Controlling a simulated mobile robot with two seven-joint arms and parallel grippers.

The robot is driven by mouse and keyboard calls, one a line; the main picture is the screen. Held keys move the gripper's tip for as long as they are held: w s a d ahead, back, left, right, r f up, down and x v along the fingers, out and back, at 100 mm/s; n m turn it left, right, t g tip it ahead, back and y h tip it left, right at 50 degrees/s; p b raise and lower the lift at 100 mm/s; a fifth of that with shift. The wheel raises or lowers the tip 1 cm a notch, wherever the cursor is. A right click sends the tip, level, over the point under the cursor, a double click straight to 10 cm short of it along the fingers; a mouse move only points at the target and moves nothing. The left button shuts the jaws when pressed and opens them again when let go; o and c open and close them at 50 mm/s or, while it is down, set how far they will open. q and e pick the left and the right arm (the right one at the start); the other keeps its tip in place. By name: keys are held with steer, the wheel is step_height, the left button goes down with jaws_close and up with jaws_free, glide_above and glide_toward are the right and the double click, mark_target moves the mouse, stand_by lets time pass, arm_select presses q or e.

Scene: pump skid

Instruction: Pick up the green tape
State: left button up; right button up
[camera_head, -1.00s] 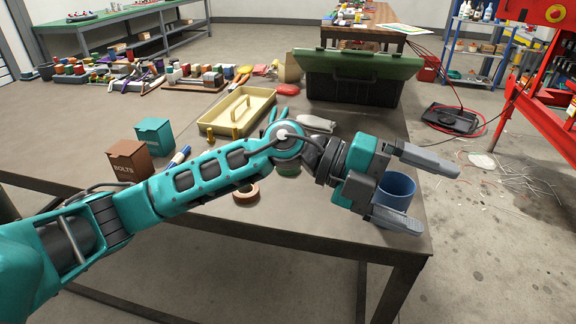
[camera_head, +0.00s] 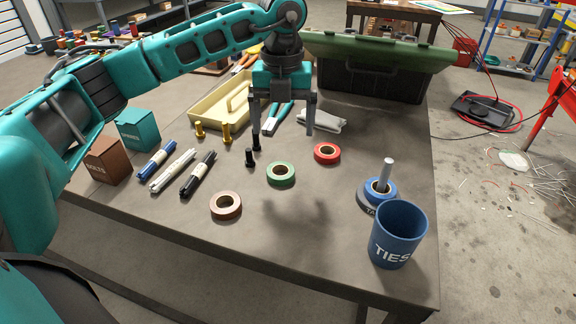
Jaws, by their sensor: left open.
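The green tape (camera_head: 281,174) is a flat roll lying on the table, in the middle of the head view. A red tape roll (camera_head: 327,153) lies to its right and a brown tape roll (camera_head: 226,206) to its lower left. My left gripper (camera_head: 283,133) is open and empty, its two fingers pointing down above the table, higher up in the picture than the green tape and apart from it. A shadow of the arm falls on the table below the green tape. My right gripper is not in view.
A blue tape roll (camera_head: 378,192) sits around a grey post at the right, behind a blue TIES cup (camera_head: 398,236). Markers (camera_head: 198,174), a cream tray (camera_head: 218,112) and a green-lidded toolbox (camera_head: 368,72) surround the area.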

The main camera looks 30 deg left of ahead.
arm_select(q)
glide_above(280, 165)
steer(key=s+d, duration=0.2)
step_height(280, 165, down, 6)
steer(key=shift+a+r+b, duration=0.1)
steer(key=shift+b, duration=0.2)
steer(key=f, duration=0.5)
steer(key=shift+w+a+f+b, duration=0.25)
steer(key=shift+a+f+b, duration=0.1)
steer(key=c, duration=1)
